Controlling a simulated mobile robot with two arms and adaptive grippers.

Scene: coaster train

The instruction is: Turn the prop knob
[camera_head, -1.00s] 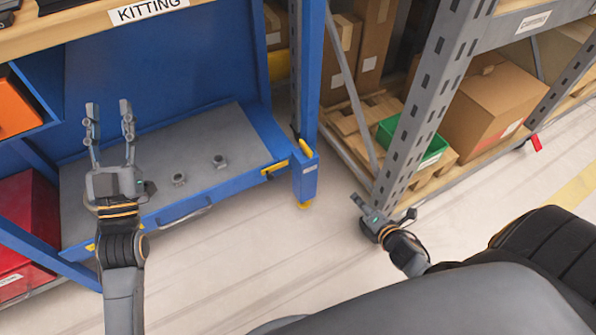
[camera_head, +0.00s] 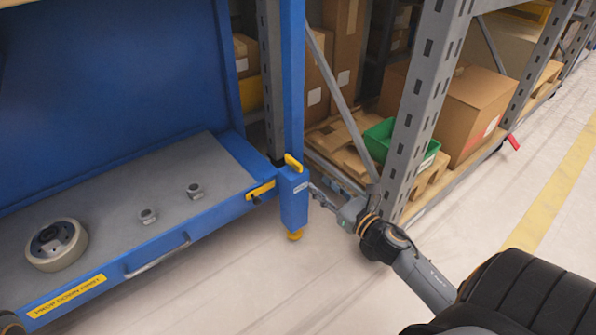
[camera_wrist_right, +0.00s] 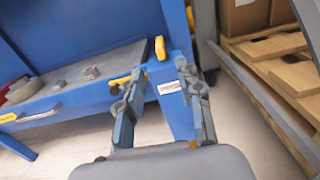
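A yellow knob (camera_head: 293,162) sticks up at the top of a blue corner post (camera_head: 294,200) of the workbench; I take it as the prop knob. It also shows in the right wrist view (camera_wrist_right: 160,47). A yellow latch-like part (camera_head: 261,190) sits beside it on the shelf edge. My right gripper (camera_head: 318,191) is just right of the post and points toward it. In the wrist view its two fingers are spread and empty, with the post between and beyond them. The knob is ahead of the fingertips, apart from them.
A grey shelf (camera_head: 120,205) holds a pale wheel (camera_head: 57,245) and two small metal fittings. A handle (camera_head: 157,258) runs along its front. A grey rack upright (camera_head: 425,90) stands close behind my right arm, with a green bin (camera_head: 385,140) and cartons. The floor in front is clear.

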